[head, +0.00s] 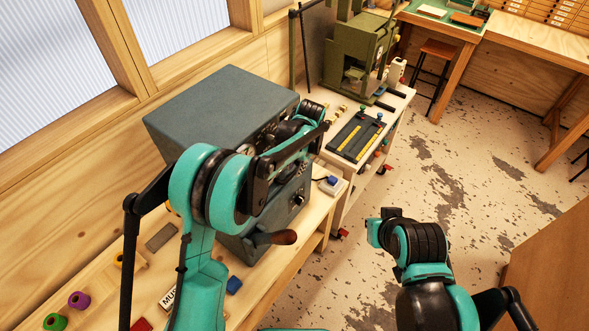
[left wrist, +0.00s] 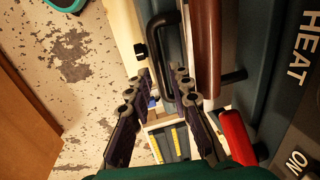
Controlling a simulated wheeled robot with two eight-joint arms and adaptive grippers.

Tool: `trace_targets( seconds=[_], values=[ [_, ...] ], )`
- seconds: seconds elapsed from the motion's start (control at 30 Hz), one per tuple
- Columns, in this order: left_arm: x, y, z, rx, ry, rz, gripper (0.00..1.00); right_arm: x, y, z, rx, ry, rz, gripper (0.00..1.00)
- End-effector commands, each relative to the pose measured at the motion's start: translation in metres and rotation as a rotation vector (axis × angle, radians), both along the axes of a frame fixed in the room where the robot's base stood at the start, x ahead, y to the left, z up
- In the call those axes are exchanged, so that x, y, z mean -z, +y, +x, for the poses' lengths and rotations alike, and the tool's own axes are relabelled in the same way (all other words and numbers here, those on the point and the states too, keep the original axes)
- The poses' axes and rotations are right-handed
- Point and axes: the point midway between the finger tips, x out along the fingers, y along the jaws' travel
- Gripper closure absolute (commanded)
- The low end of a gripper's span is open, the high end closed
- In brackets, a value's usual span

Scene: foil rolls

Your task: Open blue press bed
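The blue-grey press (head: 220,110) stands on the wooden bench at the left in the head view, with knobs and a wooden-handled lever (head: 285,237) on its front side. My left arm reaches across that front and hides part of it. In the left wrist view my left gripper (left wrist: 161,78) is open, its two dark fingers apart with nothing clearly held between them.
A brown rod (left wrist: 206,45) and a red handle (left wrist: 238,138) are close on the right of the left fingers. A white-topped cart holds a green machine (head: 360,50) and a black plate with yellow strips (head: 357,135). Spools lie at the lower left. The speckled floor is open.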

Motion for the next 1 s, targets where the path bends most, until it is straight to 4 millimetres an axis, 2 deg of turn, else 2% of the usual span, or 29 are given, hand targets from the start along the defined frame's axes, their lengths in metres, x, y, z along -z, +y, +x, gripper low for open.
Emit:
trace_targets(
  seconds=[0.13, 0.43, 0.47, 0.5, 0.53, 0.83, 1.0],
  values=[
    [0.014, 0.002, 0.002, -0.001, 0.0, 0.0, 0.8, 0.001, 0.0, 0.0, 0.0, 0.0, 0.0, 1.0],
    [0.016, 0.003, 0.002, -0.001, -0.001, -0.001, 0.8, 0.0, 0.0, 0.0, 0.0, 0.0, 0.0, 1.0],
    [0.016, 0.003, 0.002, -0.001, -0.001, -0.001, 0.85, 0.0, 0.0, 0.0, 0.0, 0.0, 0.0, 1.0],
    [0.016, 0.003, 0.002, -0.001, -0.001, -0.001, 0.95, 0.0, 0.0, 0.0, 0.0, 0.0, 0.0, 1.0],
    [0.016, 0.003, 0.002, -0.001, -0.001, -0.001, 1.0, 0.0, 0.0, 0.0, 0.0, 0.0, 0.0, 1.0],
    [0.016, 0.001, 0.001, 0.0, -0.001, -0.001, 1.0, 0.001, 0.0, 0.0, 0.0, 0.0, 0.0, 1.0],
    [0.017, -0.012, -0.008, 0.001, 0.0, -0.001, 1.0, 0.005, 0.0, 0.0, 0.0, 0.0, 0.0, 1.0]
  ],
)
